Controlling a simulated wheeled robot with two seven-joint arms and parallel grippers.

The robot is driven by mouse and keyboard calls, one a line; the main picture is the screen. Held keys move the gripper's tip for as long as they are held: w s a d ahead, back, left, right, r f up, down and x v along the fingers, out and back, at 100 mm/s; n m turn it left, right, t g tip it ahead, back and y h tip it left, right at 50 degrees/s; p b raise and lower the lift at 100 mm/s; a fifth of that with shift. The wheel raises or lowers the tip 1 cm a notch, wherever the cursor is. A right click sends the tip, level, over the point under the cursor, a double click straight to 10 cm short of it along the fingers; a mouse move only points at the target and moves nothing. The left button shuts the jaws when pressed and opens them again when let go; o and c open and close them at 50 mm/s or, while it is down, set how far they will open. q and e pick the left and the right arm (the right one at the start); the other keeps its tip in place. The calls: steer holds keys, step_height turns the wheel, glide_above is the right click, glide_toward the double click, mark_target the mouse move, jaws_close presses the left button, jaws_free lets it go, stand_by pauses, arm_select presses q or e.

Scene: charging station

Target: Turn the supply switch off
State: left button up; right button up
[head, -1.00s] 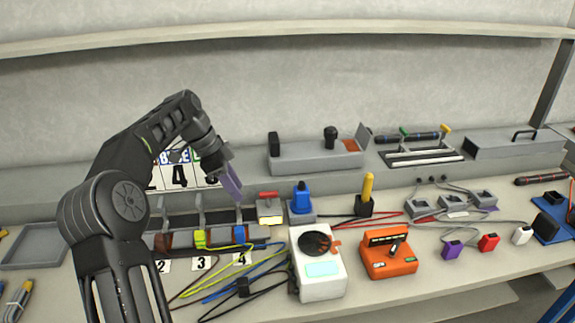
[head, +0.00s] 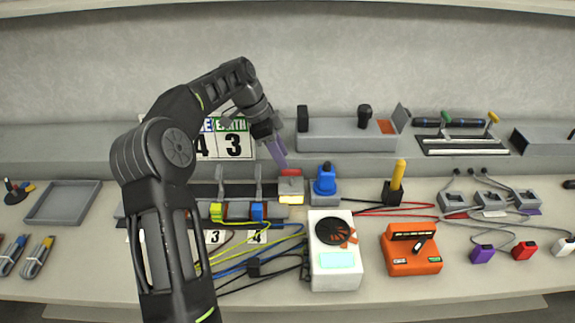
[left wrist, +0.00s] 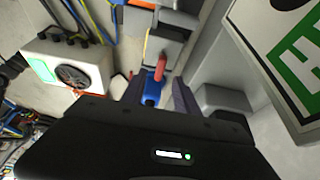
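The supply switch appears to be the grey box with a red handle (head: 290,173) and a yellowish label, at the right end of the terminal row. In the left wrist view its red handle (left wrist: 158,68) stands out from the grey housing. My left gripper (head: 279,153) is just above and slightly left of the handle in the head view. In the left wrist view its two fingers (left wrist: 158,95) are apart, with nothing held between them. The red handle shows beyond them, apart from the fingertips as far as I can tell. My right gripper is not in view.
A blue plug (head: 325,181) stands close right of the switch. A white meter (head: 335,255) and an orange box (head: 410,250) are in front. A number sign (head: 233,143) is behind my left arm. Cables cross the bench. A grey tray (head: 63,203) lies left.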

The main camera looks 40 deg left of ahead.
mark_target(290, 170)
arm_select(q)
steer(key=shift+x, duration=2.35)
steer(key=shift+c, duration=0.3)
jaws_close()
